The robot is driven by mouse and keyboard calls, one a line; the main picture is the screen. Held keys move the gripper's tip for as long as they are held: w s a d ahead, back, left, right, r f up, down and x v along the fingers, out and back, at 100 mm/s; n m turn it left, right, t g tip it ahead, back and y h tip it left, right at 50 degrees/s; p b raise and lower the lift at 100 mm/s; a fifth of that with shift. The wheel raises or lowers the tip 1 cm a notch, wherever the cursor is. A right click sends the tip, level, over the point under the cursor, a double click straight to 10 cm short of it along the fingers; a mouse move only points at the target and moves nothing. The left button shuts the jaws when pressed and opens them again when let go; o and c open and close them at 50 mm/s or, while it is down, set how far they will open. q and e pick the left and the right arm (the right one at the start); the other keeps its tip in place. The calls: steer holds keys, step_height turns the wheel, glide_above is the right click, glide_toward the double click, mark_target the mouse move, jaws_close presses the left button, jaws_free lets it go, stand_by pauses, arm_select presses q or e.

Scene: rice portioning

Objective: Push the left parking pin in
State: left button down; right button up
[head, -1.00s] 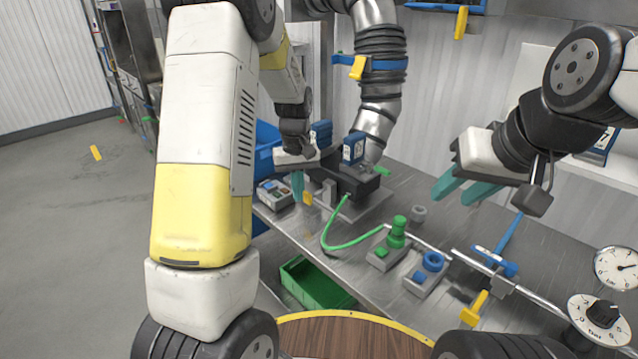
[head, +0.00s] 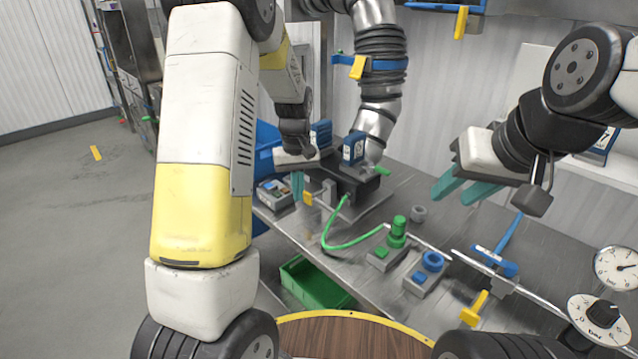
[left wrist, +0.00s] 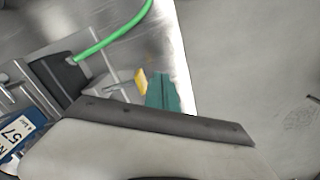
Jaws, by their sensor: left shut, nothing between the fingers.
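A small yellow tab (head: 307,198) stands by a grey metal bracket (head: 329,190) at the bench's left part; it looks like the left parking pin. In the left wrist view the yellow tab (left wrist: 140,81) sits just left of my left fingertips. My left gripper (head: 298,192) is shut and empty, its teal fingers pointing down just left of the tab. The left wrist view shows the same fingers (left wrist: 163,92) close to the tab; whether they touch it I cannot tell. My right gripper (head: 452,198) is open and empty above the bench at the right.
A dark block (head: 358,186) with a green hose (head: 340,246) stands behind the bracket. A grey control box (head: 275,194) lies left of my left fingers. Green and blue knobs (head: 397,232) stand mid-bench. A green crate (head: 312,285) is below the bench edge.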

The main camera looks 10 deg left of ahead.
arm_select(q)
steer(key=shift+w+d, duration=0.75)
steer(key=shift+w, duration=0.2)
steer(key=shift+w+d, duration=0.75)
steer(key=shift+w, duration=0.2)
step_height(320, 180, up, 7)
steer(key=s+a, duration=0.1)
steer(key=shift+s+a, duration=0.15)
steer(key=shift+s, duration=0.2)
steer(key=s+r+m+t, duration=0.1)
steer(key=s+r, duration=0.3)
steer(key=s, duration=0.4)
steer(key=s+r+m+t+h, duration=0.1)
steer(key=s+r+m+t, duration=0.1)
steer(key=s, duration=0.7)
steer(key=s+r+m+t+h, duration=0.1)
steer(key=s+r+m+t, duration=0.1)
steer(key=s+r, duration=0.5)
steer(key=shift+s+d+t, duration=0.25)
steer(key=shift+s+t, duration=0.35)
steer(key=shift+s, duration=0.6)
